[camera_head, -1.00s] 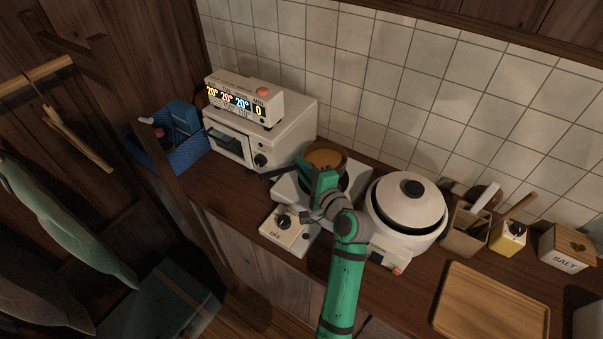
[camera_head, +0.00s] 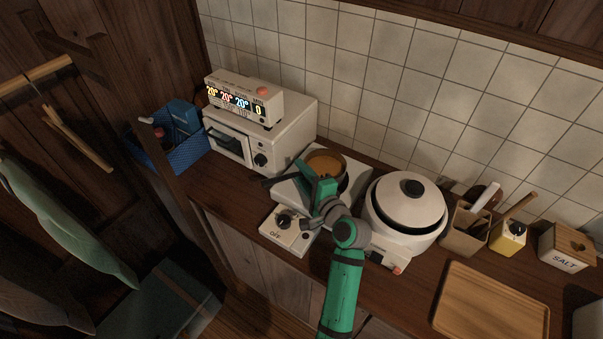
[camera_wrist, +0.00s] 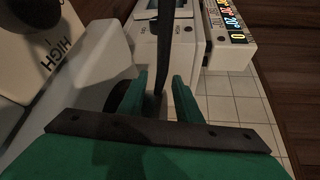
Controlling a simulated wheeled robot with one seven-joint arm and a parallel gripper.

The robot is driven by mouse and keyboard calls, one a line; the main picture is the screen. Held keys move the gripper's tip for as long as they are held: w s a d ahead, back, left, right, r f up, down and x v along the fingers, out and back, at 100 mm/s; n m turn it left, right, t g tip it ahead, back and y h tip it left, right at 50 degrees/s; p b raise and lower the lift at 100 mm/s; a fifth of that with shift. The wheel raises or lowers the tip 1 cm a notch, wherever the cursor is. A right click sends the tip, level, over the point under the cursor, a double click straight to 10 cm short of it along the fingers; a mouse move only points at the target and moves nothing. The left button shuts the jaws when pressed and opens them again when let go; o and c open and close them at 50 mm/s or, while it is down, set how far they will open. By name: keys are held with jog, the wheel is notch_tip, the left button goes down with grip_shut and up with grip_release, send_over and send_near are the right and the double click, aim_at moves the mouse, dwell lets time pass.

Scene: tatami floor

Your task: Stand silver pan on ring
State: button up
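The pan (camera_head: 326,163) has a dark rim and brown inside. It sits level over the hot plate (camera_head: 291,190), and appears to rest on it; the ring beneath is hidden by the pan and my gripper. Its dark handle (camera_head: 266,181) points left. My gripper (camera_head: 309,178) is at the handle, in front of the pan. In the wrist view the handle (camera_wrist: 161,62) runs between the two green fingers (camera_wrist: 160,88), with a small gap seen on each side, so the fingers look open around it.
A white pot (camera_head: 405,212) with a lid stands close to the right of the hot plate. A toaster oven (camera_head: 290,125) is behind left, with a display box on top. A wooden tray (camera_head: 492,303), utensil holder (camera_head: 466,228) and salt box (camera_head: 566,248) are at the right.

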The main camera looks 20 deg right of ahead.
jog(key=v, duration=1.2)
dwell(0.3)
